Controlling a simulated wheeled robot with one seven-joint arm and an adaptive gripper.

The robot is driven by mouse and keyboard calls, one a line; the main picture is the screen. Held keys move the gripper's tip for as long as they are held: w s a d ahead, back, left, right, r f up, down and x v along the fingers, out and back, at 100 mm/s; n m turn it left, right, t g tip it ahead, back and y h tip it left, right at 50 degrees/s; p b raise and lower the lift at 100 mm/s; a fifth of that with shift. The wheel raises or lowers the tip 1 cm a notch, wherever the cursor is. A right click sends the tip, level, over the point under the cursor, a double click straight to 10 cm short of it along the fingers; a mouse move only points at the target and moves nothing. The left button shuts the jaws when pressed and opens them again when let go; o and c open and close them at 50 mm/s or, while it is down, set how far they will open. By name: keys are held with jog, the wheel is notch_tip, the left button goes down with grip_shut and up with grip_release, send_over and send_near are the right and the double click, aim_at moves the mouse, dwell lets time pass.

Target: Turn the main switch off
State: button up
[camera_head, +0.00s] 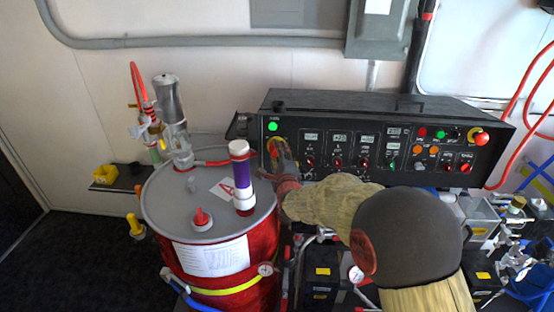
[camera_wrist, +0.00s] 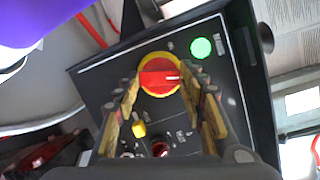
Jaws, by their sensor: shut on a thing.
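The main switch (camera_head: 273,147) is a red rotary handle on a yellow disc at the left end of the black control panel (camera_head: 440,110). In the wrist view the red handle (camera_wrist: 159,79) lies across the picture, with a small white mark near its right end. My gripper (camera_head: 281,158) reaches the switch from the right and hides part of it in the head view. In the wrist view my gripper's fingers (camera_wrist: 159,84) are on either side of the handle, shut on it. A green lamp (camera_wrist: 201,48) beside the switch is lit; it also shows in the head view (camera_head: 272,126).
A red drum (camera_head: 218,252) with a purple-and-white cylinder (camera_head: 241,178) on its lid stands left of my arm. A red emergency button (camera_head: 481,139) is at the panel's right end. Several hoses and fittings lie below right.

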jog(key=shift+a+r+n+g+h+p, duration=0.1)
jog(key=shift+n+g+h+p, duration=0.25)
jog(key=shift+n+p, duration=1.15)
jog(key=shift+d+r+n+g+h+p, duration=0.1)
jog(key=shift+n+g+p, duration=0.45)
jog(key=shift+n, duration=1.95)
jog(key=shift+a+r+n+g+h+p, duration=0.2)
jog(key=shift+n+g+p, duration=0.55)
jog(key=shift+n, duration=1.25)
jog(key=shift+d+f+p, duration=0.1)
jog(key=shift+f+p, duration=0.1)
jog(key=shift+p, duration=0.1)
jog(key=o, duration=1.2)
jog(key=shift+w, duration=0.1)
jog(key=shift+c, duration=0.2)
jog(key=shift+r, duration=0.15)
jog(key=v, duration=1.2)
jog(key=shift+f, duration=0.3)
